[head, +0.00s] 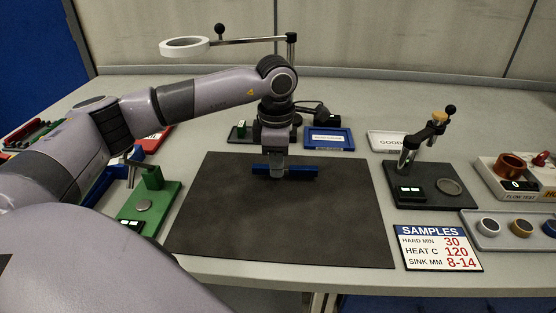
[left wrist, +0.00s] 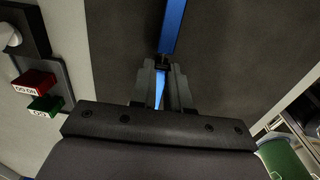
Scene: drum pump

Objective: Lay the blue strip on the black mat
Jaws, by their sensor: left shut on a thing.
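The blue strip (head: 301,172) shows in the head view over the upper middle of the black mat (head: 280,225). My left gripper (head: 277,174) points down and is shut on the strip near its middle. The strip lies roughly level, along the left-right direction of the head view. In the left wrist view the strip (left wrist: 173,28) runs between the fingers (left wrist: 162,85), with the mat (left wrist: 240,50) behind it. I cannot tell whether the strip touches the mat. My right gripper is not in view.
A green stand (head: 150,200) is left of the mat. A blue tray (head: 329,139) and a white GOOD card (head: 389,141) lie behind it. A black test stand (head: 430,185) and a SAMPLES sign (head: 438,247) are at right. The mat's front is clear.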

